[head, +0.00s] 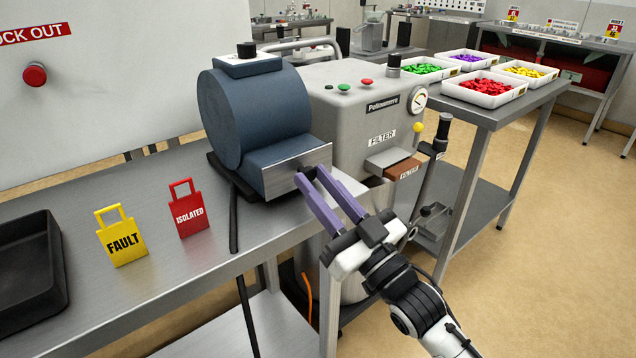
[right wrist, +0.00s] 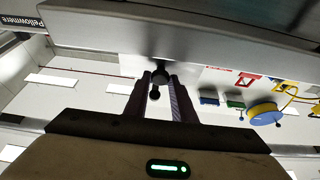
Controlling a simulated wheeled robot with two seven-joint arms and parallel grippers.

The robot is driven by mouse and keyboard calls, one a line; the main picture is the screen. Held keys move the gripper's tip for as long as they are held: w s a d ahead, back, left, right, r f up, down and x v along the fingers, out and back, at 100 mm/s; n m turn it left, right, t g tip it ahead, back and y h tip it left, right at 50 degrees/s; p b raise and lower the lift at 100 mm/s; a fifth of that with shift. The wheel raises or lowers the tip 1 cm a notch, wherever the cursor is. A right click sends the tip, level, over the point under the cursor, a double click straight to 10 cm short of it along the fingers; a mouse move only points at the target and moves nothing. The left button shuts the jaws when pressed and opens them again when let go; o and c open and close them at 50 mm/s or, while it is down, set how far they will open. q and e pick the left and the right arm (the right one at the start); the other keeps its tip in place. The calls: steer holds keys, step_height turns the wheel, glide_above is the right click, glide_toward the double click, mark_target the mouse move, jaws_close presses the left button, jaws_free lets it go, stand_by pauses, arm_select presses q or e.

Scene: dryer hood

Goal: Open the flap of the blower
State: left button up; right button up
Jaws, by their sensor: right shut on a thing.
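The blower (head: 255,115) is a dark blue-grey drum with a box-shaped outlet, standing on the steel bench. A bare metal flap (head: 285,174) covers the outlet's front, and looks closed. A small dark knob (right wrist: 155,91) shows between my right gripper's fingers in the right wrist view; in the head view the fingers mostly hide it. My right gripper (head: 309,175), with purple fingers, reaches in from the lower right. Its tips are at the right part of the flap, shut on the knob. My left gripper is not in view.
A grey filter machine (head: 345,100) stands right behind the blower. Yellow FAULT (head: 122,236) and red ISOLATED (head: 188,208) tags stand on the bench (head: 170,285), left of the blower. A black tray (head: 30,268) lies at far left. Trays of coloured pieces (head: 487,90) stand at back right.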

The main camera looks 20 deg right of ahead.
steer(key=shift+s+r+g+p, duration=0.25)
steer(key=shift+r+g+p, duration=0.5)
steer(key=shift+p, duration=2.1)
steer(key=r+g+p, duration=0.1)
steer(key=p, duration=0.2)
steer(key=r+g+h+p, duration=0.1)
steer(key=g+p, duration=0.1)
steer(key=p, duration=0.1)
steer(key=r+g+h+p, duration=0.1)
steer(key=g+p, duration=0.1)
steer(key=p, duration=0.1)
steer(key=shift+s+d+g, duration=0.2)
steer(key=shift+s+g, duration=0.05)
steer(key=shift+w+a+r+g+h, duration=0.15)
steer(key=shift+w+r+g+h, duration=0.4)
steer(key=shift+g, duration=0.95)
steer(key=shift+w+a+r+g+h, duration=0.2)
steer(key=shift+r+g+h, duration=0.6)
steer(key=shift+g, duration=0.7)
steer(key=shift+w+a+r+g+h, duration=0.1)
steer(key=shift+w+r+g+h, duration=0.45)
steer(key=shift+g, duration=0.95)
steer(key=shift+s+r, duration=0.2)
steer(key=shift+r, duration=0.1)
